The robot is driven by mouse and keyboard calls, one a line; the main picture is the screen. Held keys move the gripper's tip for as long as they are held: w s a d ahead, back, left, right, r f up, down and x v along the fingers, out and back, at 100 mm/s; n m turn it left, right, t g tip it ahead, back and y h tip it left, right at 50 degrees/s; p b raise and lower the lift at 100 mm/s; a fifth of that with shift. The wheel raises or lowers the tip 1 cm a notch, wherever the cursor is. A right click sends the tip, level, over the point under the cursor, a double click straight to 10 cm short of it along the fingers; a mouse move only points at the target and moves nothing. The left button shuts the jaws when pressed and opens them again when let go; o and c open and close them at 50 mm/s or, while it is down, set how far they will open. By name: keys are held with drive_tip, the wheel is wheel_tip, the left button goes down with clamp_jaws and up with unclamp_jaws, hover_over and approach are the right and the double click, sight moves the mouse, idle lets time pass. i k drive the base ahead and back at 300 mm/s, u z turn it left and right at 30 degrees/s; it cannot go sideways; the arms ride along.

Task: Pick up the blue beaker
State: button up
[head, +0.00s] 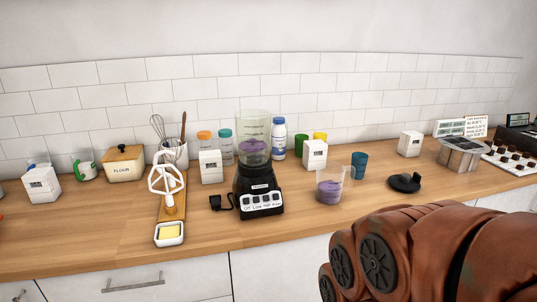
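A small blue beaker (360,166) stands upright on the wooden counter, right of the middle in the head view. It sits just behind and to the right of a clear beaker (329,190) with purple contents. A part of my rust-brown arm fills the lower right of the view, in front of the counter. My gripper itself is not in view.
A blender (258,190) stands left of the clear beaker. A white box (314,155) and green (301,143) and yellow cups stand behind. A black lid (404,182) lies to the right, with some bare counter between it and the blue beaker.

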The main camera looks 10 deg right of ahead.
sight(359, 160)
drive_tip(key=u, duration=0.05)
drive_tip(key=k, duration=0.5)
drive_tip(key=z, duration=0.5)
drive_tip(key=i, duration=1.35)
drive_tip(key=u, duration=0.2)
